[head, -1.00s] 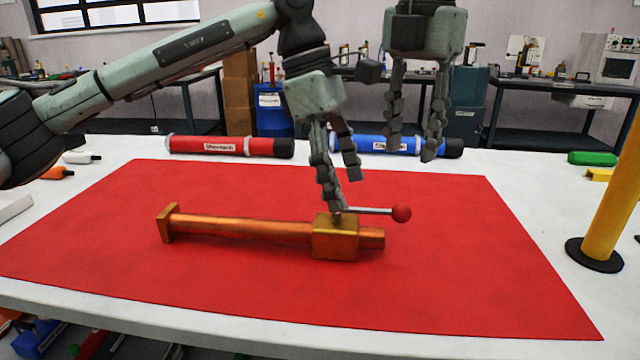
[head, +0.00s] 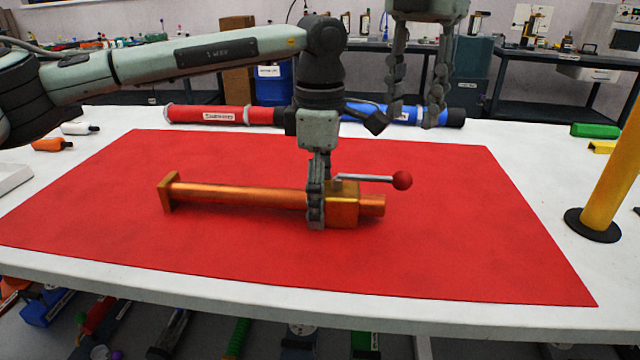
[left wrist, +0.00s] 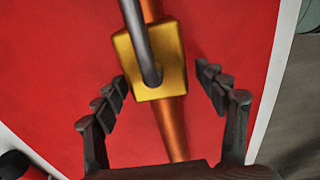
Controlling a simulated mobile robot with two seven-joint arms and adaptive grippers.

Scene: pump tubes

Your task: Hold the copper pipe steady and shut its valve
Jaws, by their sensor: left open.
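The copper pipe (head: 245,196) lies on the red mat (head: 240,265), with a square flange at its left end. Its brass valve block (head: 343,212) sits near the right end. My left gripper (head: 316,222) is lowered over the pipe just left of the block. In the left wrist view its fingers (left wrist: 158,80) stand open on either side of the pipe (left wrist: 172,130). My right gripper (head: 414,118) hangs open and empty above the mat's far edge.
A red tube (head: 210,114) and a blue tube (head: 440,116) lie behind the mat. A yellow post (head: 611,180) stands at the right. Small bottles lie at the far left. The mat in front of the pipe is clear.

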